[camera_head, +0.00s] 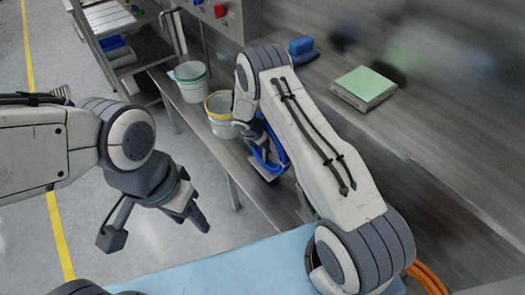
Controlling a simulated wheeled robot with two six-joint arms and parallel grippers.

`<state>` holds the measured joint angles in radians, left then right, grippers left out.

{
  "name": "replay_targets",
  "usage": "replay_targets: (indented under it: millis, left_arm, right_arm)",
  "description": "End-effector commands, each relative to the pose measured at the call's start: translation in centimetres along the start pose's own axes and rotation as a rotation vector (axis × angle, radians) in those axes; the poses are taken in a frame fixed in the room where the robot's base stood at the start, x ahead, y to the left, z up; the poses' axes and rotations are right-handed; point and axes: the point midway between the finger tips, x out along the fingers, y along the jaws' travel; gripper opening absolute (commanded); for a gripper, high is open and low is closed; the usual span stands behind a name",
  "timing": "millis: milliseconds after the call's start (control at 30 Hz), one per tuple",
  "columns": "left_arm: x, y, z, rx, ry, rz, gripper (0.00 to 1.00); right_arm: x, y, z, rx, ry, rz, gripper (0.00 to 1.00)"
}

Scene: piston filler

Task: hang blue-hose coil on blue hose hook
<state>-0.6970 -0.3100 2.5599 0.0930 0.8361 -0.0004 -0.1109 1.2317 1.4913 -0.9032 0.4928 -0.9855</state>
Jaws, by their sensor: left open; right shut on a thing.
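The blue-hose coil (271,158) hangs in my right gripper (255,135), just right of the yellow-rimmed bucket and by the front edge of the steel counter. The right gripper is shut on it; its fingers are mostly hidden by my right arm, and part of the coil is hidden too. My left gripper (155,227) is open and empty over the grey floor, to the left and apart from the coil. I cannot make out the blue hose hook.
A yellow-rimmed bucket (219,123) and a green-rimmed bucket (191,86) stand on the steel counter (400,135). A blue object (301,46) and a green-topped box (365,83) lie further back. A shelf rack (115,35) stands at upper left. The floor left is clear.

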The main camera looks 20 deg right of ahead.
Motion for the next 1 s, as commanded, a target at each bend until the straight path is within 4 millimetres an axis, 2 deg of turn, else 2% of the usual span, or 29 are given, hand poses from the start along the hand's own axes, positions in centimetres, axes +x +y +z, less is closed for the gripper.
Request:
replay_targets:
  millis: [200,633,667,700,733,1000]
  left_arm:
    - [-0.5,0.0,0.0,0.000,0.000,0.000,0.50]
    - [0.1,0.0,0.0,0.000,0.000,0.000,0.50]
    - [0.0,0.0,0.0,0.000,0.000,0.000,0.50]
    - [-0.1,0.0,0.0,0.000,0.000,0.000,0.50]
    - [-0.1,0.0,0.0,0.000,0.000,0.000,0.50]
    - [-0.1,0.0,0.0,0.000,0.000,0.000,0.50]
  right_arm:
    - [1.8,0.1,-0.8,-0.001,-0.002,0.001,0.00]
    - [2.4,0.1,-1.0,0.000,-0.002,0.002,0.00]
    - [2.4,0.0,-1.0,-0.001,0.000,0.000,0.39]
    - [2.4,0.0,-1.0,-0.001,0.000,0.000,0.54]
    - [2.4,0.0,-1.0,-0.001,0.000,0.000,0.57]
    - [2.3,0.0,-1.0,-0.001,0.000,-0.001,0.57]
